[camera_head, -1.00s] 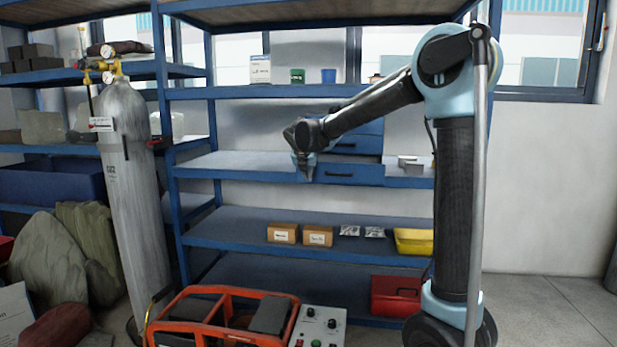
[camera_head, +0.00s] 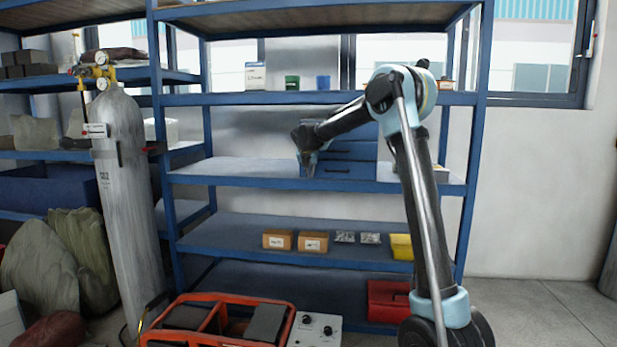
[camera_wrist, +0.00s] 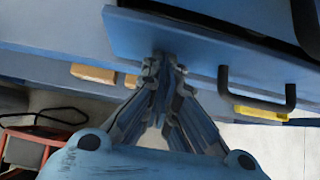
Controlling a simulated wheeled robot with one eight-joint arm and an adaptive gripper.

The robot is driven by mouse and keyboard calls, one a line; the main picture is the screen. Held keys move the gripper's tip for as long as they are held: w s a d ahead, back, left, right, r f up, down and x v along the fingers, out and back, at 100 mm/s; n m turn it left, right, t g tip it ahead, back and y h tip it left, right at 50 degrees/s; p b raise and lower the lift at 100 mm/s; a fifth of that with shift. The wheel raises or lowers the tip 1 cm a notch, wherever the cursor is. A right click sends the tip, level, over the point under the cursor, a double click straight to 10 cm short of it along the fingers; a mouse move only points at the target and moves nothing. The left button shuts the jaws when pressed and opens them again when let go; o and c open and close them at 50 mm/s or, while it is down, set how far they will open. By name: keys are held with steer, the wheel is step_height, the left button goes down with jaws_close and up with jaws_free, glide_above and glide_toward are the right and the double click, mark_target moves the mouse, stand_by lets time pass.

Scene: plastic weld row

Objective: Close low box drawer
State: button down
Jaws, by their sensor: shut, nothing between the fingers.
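The blue drawer box (camera_head: 352,152) stands on the middle shelf, partly behind my arm. Its low drawer (camera_head: 340,171) has a dark bar handle and looks nearly in line with the box front in the head view; I cannot tell whether a small gap is left. In the wrist view the blue drawer front (camera_wrist: 205,50) crosses the top, with its black handle (camera_wrist: 258,103) to the right of my fingers. My gripper (camera_head: 307,172) is shut and empty at the left part of the drawer front. Its fingertips (camera_wrist: 166,60) are at the front and seem to touch it.
The blue shelf (camera_head: 235,171) is bare left of the box. Cartons (camera_head: 313,242) and a yellow bin (camera_head: 401,247) are on the shelf below.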

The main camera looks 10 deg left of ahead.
steer(key=shift+w+r, duration=0.15)
steer(key=shift+w, duration=0.95)
